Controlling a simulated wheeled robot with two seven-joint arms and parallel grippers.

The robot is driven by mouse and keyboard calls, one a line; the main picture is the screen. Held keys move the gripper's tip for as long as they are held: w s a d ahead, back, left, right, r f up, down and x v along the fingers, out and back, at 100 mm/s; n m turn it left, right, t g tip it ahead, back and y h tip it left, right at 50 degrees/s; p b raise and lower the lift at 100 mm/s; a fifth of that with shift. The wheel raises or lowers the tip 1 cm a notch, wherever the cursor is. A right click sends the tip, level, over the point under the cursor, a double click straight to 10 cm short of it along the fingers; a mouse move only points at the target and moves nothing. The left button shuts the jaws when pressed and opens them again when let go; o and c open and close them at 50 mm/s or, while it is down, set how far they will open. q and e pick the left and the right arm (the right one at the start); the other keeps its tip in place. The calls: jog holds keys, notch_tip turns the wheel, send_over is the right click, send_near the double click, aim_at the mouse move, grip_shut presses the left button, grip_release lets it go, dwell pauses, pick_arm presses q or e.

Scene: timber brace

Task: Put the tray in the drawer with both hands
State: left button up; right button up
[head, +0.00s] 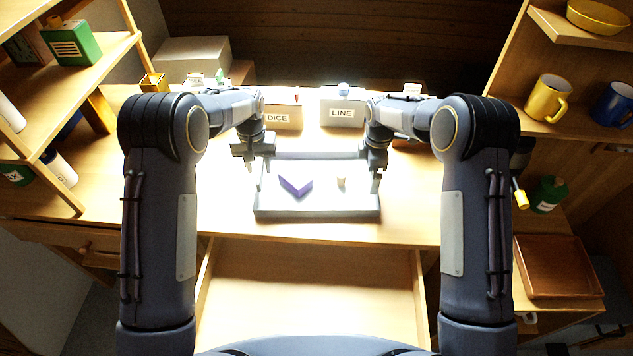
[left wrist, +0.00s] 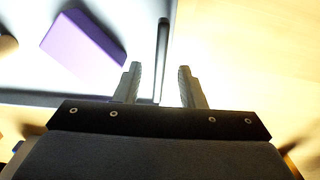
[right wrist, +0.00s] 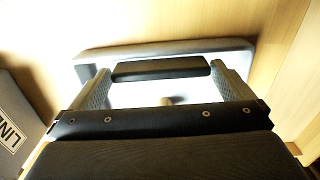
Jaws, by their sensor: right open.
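The grey tray (head: 318,208) lies on the table, with a purple angled block (head: 296,186) and a small tan piece (head: 341,182) in it. The drawer (head: 310,290) is pulled open below the table's front edge, and its visible floor is bare. My left gripper (head: 259,166) is at the tray's left side. In the left wrist view its open fingers (left wrist: 159,86) stand on either side of a thin dark bar (left wrist: 163,50) at the tray's edge. My right gripper (head: 375,176) is at the right side. Its wide-open fingers (right wrist: 165,84) flank a black bar (right wrist: 160,68); contact is unclear.
Boxes labelled DICE (head: 278,118) and LINE (head: 341,114) stand behind the tray. A shelf (head: 95,75) is at left. Mugs (head: 547,98) stand on the right shelf. A brown tray (head: 558,265) lies at lower right. The table between tray and drawer is clear.

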pick_arm(q)
jog(key=shift+f, duration=1.3)
pick_arm(e)
jog(key=shift+f, duration=1.3)
pick_arm(q)
jog(key=shift+c, duration=0.3)
pick_arm(e)
jog(key=shift+c, duration=0.3)
pick_arm(q)
jog(key=c, duration=0.7)
pick_arm(e)
jog(key=c, duration=0.7)
pick_arm(q)
jog(key=shift+d, duration=0.1)
grip_shut()
pick_arm(e)
jog(key=shift+c, duration=0.4)
pick_arm(q)
jog(key=shift+r, duration=0.1)
pick_arm(e)
jog(key=shift+a, duration=0.1)
